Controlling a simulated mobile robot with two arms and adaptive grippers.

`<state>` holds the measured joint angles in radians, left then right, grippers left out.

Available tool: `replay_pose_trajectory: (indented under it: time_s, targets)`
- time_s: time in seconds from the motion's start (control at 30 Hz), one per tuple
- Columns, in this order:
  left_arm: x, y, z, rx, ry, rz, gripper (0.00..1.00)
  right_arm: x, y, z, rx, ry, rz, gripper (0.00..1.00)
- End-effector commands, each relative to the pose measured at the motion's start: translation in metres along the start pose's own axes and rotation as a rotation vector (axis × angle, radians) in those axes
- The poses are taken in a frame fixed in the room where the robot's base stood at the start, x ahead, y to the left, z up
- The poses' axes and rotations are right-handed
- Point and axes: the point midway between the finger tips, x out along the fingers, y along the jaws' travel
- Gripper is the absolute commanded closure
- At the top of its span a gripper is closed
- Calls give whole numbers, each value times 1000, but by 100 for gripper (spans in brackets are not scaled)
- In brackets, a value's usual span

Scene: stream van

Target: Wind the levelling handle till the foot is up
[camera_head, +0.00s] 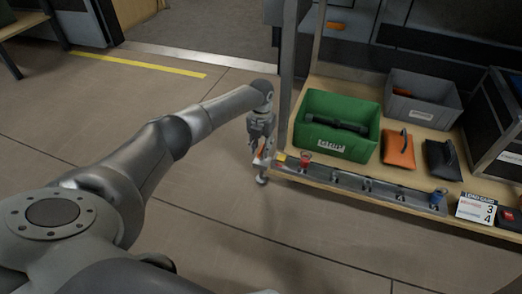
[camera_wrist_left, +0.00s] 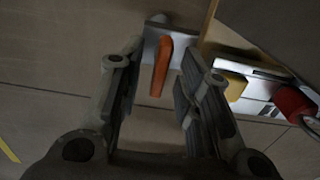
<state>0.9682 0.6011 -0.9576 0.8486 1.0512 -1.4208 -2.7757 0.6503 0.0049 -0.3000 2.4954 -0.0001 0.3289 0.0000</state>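The levelling handle, an orange lever (camera_wrist_left: 161,66), shows in the left wrist view on a pale metal plate (camera_wrist_left: 152,40). In the head view it is a small orange spot (camera_head: 262,152) at the near left corner of the bench. The foot (camera_head: 262,179) is a small pale piece under that corner; its gap to the floor is too small to judge. My left gripper (camera_head: 257,148) points down at the corner. In the wrist view its fingers (camera_wrist_left: 159,78) are apart, one on each side of the lever, with gaps showing. My right gripper is out of view.
The bench has a dark front rail (camera_head: 350,183) with a red item (camera_head: 305,160) and a blue item (camera_head: 437,197). A yellow piece (camera_wrist_left: 235,86) sits close right of the lever. A post (camera_head: 287,75) rises behind my gripper. A green crate (camera_head: 310,140) stands on the bench.

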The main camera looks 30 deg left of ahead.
Motion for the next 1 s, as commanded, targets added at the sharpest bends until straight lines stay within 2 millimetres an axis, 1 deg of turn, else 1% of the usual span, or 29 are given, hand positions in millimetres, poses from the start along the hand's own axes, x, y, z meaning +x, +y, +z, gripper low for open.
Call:
replay_pose_trajectory:
  time_s: [0.1, 0.37, 0.47, 0.63, 1.0]
  targets:
    - [4, 0, 0, 0, 0, 0, 68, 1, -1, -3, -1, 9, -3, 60]
    - [4, 0, 0, 0, 0, 0, 68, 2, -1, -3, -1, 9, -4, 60]
    - [4, 0, 0, 0, 0, 0, 78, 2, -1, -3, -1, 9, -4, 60]
    - [4, 0, 0, 0, 0, 0, 100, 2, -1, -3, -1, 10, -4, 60]
    - [3, 0, 0, -27, 0, 0, 100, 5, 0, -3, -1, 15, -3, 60]
